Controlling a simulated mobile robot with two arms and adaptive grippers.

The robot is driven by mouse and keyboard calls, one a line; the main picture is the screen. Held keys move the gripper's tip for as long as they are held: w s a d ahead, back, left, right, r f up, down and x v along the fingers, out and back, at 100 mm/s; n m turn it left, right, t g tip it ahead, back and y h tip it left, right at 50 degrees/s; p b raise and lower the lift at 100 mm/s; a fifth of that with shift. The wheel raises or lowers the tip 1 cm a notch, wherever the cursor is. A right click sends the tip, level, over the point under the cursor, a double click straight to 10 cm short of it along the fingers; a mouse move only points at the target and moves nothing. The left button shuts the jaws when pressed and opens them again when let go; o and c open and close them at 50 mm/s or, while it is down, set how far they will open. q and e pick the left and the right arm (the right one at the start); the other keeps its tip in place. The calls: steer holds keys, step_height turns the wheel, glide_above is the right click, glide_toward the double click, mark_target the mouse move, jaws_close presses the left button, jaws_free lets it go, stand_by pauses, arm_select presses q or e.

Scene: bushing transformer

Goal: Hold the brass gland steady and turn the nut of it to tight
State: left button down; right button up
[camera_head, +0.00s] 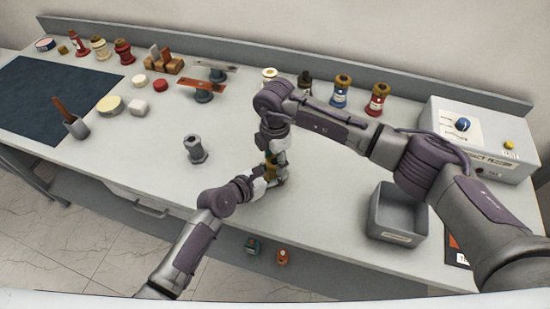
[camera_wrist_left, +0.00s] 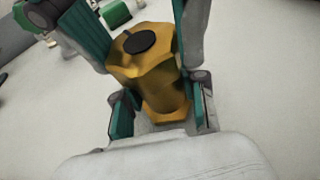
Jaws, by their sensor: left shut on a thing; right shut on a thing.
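The brass gland (camera_head: 271,169) is a small gold-brown piece above the front of the workbench, partly hidden by both grippers. In the left wrist view the gland (camera_wrist_left: 150,80) shows six-sided faces and a round black end. My left gripper (camera_head: 258,187) comes from the lower left and is shut on the gland; its teal pads lie on either side of it in the wrist view (camera_wrist_left: 164,110). My right gripper (camera_head: 277,172) points down from above and is shut on the gland. Which part is the nut I cannot tell clearly.
A grey open bin (camera_head: 400,213) stands to the right, by a control box (camera_head: 480,140) with a blue knob. A grey fitting (camera_head: 195,149) stands upright left of my grippers. A dark mat (camera_head: 55,95) covers the left end.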

mark_target(275, 161)
steer(key=o, duration=1.2)
step_height(275, 161, up, 12)
steer(key=shift+r, duration=0.1)
arm_select(q)
steer(key=c, duration=0.6)
jaws_free()
steer(key=shift+o, duration=0.2)
